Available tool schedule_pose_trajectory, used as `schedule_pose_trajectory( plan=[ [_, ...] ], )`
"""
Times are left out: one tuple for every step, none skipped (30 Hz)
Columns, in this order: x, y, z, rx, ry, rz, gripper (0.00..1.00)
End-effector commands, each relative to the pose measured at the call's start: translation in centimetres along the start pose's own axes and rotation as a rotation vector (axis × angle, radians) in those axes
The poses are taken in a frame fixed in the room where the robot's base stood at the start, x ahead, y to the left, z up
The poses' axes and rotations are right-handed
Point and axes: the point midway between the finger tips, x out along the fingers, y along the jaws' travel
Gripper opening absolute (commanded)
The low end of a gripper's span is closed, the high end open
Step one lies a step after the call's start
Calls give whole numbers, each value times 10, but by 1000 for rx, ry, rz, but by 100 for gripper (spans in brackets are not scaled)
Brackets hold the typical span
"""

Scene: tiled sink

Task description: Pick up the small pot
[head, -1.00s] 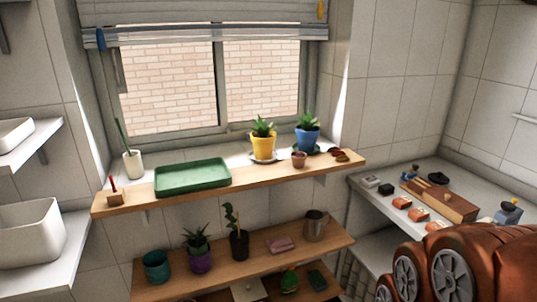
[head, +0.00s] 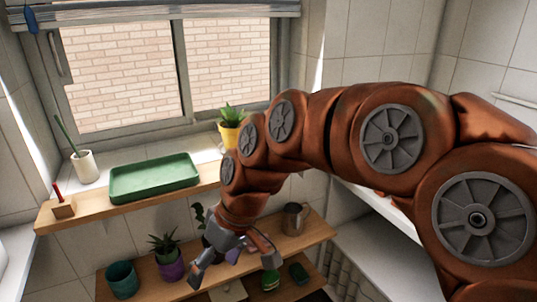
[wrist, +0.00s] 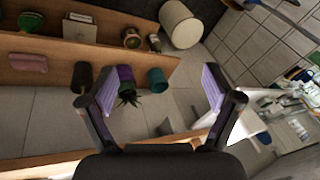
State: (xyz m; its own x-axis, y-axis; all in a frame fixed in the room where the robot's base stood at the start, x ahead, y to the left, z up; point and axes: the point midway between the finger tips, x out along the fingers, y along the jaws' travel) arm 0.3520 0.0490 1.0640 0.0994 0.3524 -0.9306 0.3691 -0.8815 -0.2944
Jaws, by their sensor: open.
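My gripper (head: 233,268) is open and empty, hanging in front of the lower wooden shelf. Its two spread fingers show in the wrist view (wrist: 157,78), with shelf pots beyond them. The small terracotta pot, seen earlier on the upper shelf right of the yellow pot (head: 229,137), is hidden behind my arm in the head view. I cannot make it out in the wrist view. On the lower shelf stand a teal pot (head: 122,280) and a purple pot (head: 171,265) with a spiky plant. They also show in the wrist view, teal (wrist: 157,80) and purple (wrist: 124,77).
The upper shelf (head: 105,209) holds a green tray (head: 155,178), a white cup (head: 85,167) and a wooden block (head: 62,207). A metal mug (head: 295,218) stands on the lower shelf. My arm covers the upper shelf's right end and much of the side counter.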

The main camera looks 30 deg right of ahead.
Motion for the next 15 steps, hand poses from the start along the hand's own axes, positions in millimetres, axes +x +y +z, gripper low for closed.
schedule_pose_trajectory(
  plan=[
    [-4, 10, -26, -35, 66, -36, 90],
    [-9, 17, -41, -58, 106, -52, 90],
    [-16, 26, -58, -88, 160, -71, 90],
    [-22, 35, -72, -108, 203, -82, 90],
    [-28, 45, -85, -125, 248, -91, 90],
    [-36, 60, -100, -147, 303, -99, 90],
    [-44, 72, -111, -161, 350, -100, 90],
    [-51, 86, -122, -174, 396, -98, 90],
    [-59, 106, -134, -186, 454, -94, 90],
    [-67, 123, -142, -195, 499, -85, 90],
    [-76, 140, -149, -201, 545, -73, 90],
    [-84, 165, -155, -208, 600, -57, 90],
    [-91, 185, -159, -209, 641, -40, 90],
    [-100, 204, -162, -211, 682, -19, 90],
    [-108, 230, -162, -211, 729, 8, 90]
  ],
)
